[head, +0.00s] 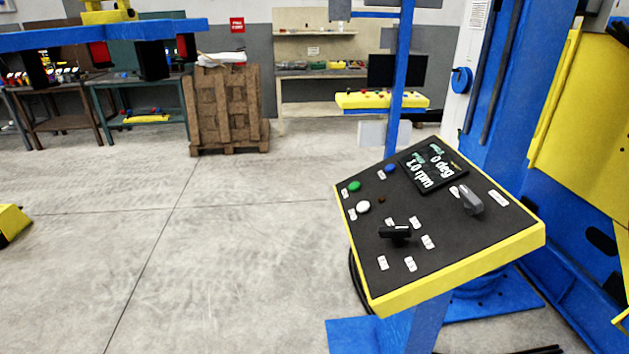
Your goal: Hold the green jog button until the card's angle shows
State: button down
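The green jog button (354,186) is at the upper left of a tilted black control panel (450,225) with a yellow rim. Nothing touches it. The panel's display (433,167) reads "0 deg" and "1.0 rpm". A white button (363,207) is just below the green one, and a blue button (389,168) is to its upper right. No card showing an angle can be made out. My gripper is not in view.
A black rotary switch (396,232) and a grey lever (468,200) sit on the panel. The blue positioner column (500,110) stands behind it at right. Stacked brown blocks on a pallet (226,108) are at the back.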

aim_at(355, 186)
jog(key=i+u, duration=0.25)
jog(key=u, duration=0.25)
jog(key=i+l+u, duration=0.15)
jog(key=u, duration=0.3)
jog(key=i+l+u, duration=0.2)
jog(key=i+l, duration=0.4)
jog(key=i+l+u, duration=0.2)
jog(key=i+l, duration=0.35)
jog(key=l, duration=0.1)
